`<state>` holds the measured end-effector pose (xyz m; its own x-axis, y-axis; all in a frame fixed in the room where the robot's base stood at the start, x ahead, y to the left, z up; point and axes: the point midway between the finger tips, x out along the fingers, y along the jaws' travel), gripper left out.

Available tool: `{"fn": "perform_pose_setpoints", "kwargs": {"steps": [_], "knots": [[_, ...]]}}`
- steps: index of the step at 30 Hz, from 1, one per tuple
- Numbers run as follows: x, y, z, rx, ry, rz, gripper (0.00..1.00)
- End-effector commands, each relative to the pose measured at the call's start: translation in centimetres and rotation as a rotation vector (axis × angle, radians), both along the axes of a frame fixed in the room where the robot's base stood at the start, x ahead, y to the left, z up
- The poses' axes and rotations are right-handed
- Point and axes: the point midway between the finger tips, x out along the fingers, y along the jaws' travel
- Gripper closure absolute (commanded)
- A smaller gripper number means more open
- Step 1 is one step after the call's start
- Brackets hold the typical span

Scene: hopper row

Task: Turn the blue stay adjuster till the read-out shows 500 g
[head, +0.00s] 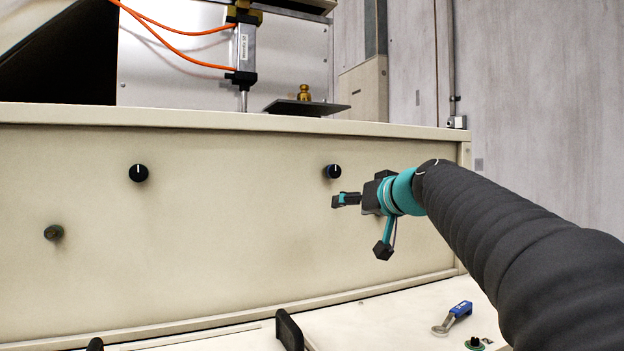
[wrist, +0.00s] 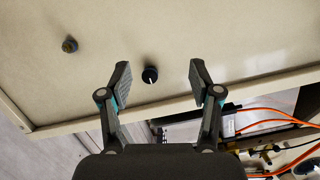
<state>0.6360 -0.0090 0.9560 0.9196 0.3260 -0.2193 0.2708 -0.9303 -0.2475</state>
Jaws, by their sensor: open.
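A dark round knob with a bluish side and a white pointer line (head: 333,171), seemingly the blue stay adjuster, sits on the right part of the cream panel. In the head view its line points about straight up. My gripper (head: 359,226) is open and empty, just below and right of this knob. In the wrist view, a black knob with a white line (wrist: 149,76) shows between the open fingers of my gripper (wrist: 160,72), nearer the left one. It seems to be the same knob, and no finger visibly touches it. I see no legible read-out.
A black knob (head: 138,172) and a grey-brown knob (head: 53,232) are on the panel's left. Another brownish knob (wrist: 69,45) shows in the wrist view. A brass weight (head: 304,92) stands on a dark plate above. A blue-handled tool (head: 453,317) lies on the lower ledge.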

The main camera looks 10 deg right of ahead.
Motion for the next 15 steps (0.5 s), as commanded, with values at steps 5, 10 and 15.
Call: {"fn": "perform_pose_setpoints", "kwargs": {"steps": [5,10,15], "knots": [[4.3,-2.6,4.4,0.03,-0.153,-0.016,0.36],[5.7,-3.6,6.3,0.039,-0.214,-0.022,0.36],[7.1,-3.2,6.7,0.041,-0.22,-0.022,0.36]]}}
